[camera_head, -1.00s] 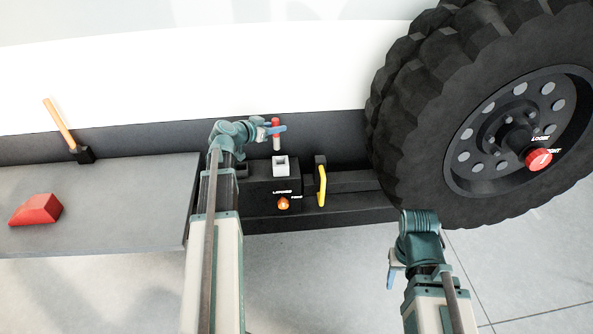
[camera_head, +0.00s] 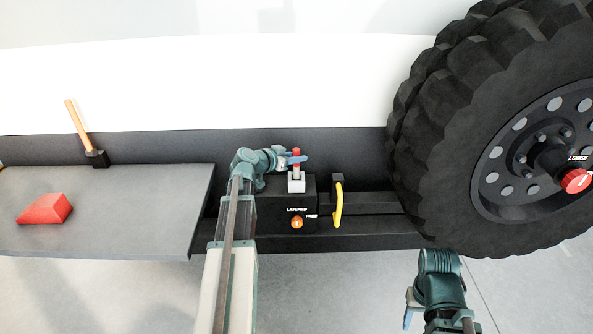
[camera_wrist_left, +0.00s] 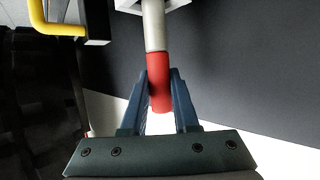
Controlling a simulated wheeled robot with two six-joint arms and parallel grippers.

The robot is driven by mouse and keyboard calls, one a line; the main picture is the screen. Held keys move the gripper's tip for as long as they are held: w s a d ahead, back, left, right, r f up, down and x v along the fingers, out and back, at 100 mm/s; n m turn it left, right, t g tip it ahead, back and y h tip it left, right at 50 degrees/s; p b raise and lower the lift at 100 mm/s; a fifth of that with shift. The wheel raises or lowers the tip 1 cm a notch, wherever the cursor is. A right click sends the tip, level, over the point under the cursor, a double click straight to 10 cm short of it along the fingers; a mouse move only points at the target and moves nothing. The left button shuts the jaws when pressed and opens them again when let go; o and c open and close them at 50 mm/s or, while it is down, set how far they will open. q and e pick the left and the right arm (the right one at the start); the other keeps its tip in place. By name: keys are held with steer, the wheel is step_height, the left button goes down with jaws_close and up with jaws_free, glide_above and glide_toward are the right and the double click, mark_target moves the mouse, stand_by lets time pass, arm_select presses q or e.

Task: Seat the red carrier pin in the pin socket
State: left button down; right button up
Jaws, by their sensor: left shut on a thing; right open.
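The carrier pin (camera_head: 296,156) has a red upper part and a pale grey shaft, and it stands about upright over the pin socket. My left gripper (camera_head: 299,160) is shut on the red part, with blue fingers on both sides. The pin socket (camera_head: 296,185) is a light grey square block on a black housing. In the left wrist view the red part (camera_wrist_left: 159,88) is between the fingers (camera_wrist_left: 160,100), and the shaft runs to the socket (camera_wrist_left: 178,4) at the top edge. How deep the shaft sits is hidden. My right gripper (camera_head: 409,308) is open and empty at lower right.
A yellow handle (camera_head: 338,205) stands right of the socket, and an orange knob (camera_head: 297,222) is below it. A big tyre (camera_head: 430,150) fills the right side. A grey shelf (camera_head: 130,225) at left holds a red wedge (camera_head: 45,209) and a hammer (camera_head: 78,130).

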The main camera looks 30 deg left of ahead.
mark_target(294, 165)
arm_select(q)
steer(key=shift+f+b, duration=1.7)
steer(key=shift+f, duration=0.15)
steer(key=shift+f, duration=0.2)
steer(key=c, duration=0.7)
jaws_free()
steer(key=shift+r, duration=0.1)
steer(key=shift+s+r, duration=0.15)
steer(key=shift+r, duration=0.15)
steer(key=shift+p+v, duration=2.3)
steer(key=shift+v, duration=3.5)
